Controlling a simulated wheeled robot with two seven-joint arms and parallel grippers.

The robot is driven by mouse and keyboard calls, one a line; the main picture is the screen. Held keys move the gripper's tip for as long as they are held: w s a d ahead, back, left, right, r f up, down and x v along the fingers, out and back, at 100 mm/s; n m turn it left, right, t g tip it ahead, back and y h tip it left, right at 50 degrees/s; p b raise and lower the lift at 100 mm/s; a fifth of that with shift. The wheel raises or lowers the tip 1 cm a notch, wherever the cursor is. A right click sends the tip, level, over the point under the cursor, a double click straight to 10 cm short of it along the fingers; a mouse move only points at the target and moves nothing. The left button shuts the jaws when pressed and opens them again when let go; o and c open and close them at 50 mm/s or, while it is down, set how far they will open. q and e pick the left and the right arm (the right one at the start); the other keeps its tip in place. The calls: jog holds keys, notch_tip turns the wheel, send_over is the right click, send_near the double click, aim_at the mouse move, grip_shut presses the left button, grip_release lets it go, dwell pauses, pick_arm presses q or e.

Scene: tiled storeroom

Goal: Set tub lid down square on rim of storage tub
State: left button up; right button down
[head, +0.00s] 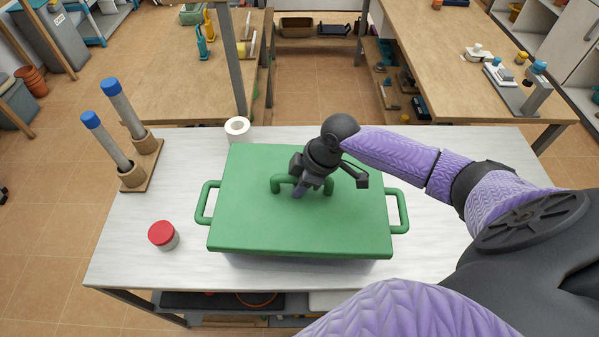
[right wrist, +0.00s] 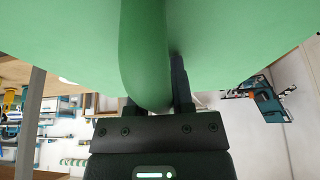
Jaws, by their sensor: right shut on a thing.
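The green tub lid (head: 250,215) lies over the storage tub (head: 300,263) on the white table, with a loop at each side and a bar handle (head: 288,179) on top. Only a grey strip of the tub shows below the lid's near edge, so the rim is hidden. I cannot tell whether the lid touches it. My right gripper (head: 305,185) is shut on the lid's handle. In the right wrist view the handle (right wrist: 145,50) stands between the fingers, under the lid's green face (right wrist: 230,40). My left gripper is not in view.
On the white table (head: 430,265) are a red-capped jar (head: 162,235) at left, a white roll (head: 237,128) behind the lid, and a wooden stand (head: 145,160) with two blue-topped rods. Wooden benches (head: 450,60) stand behind. The table right of the lid is bare.

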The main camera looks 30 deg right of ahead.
jog(key=shift+f, duration=0.25)
jog(key=shift+c, duration=2.2)
grip_release()
jog(key=shift+r, duration=0.1)
jog(key=p+v, duration=0.2)
jog(key=v, duration=0.7)
jog(key=shift+s+d+r+p, duration=0.1)
jog(key=shift+d+r+p, duration=0.05)
jog(key=shift+r+p, duration=0.2)
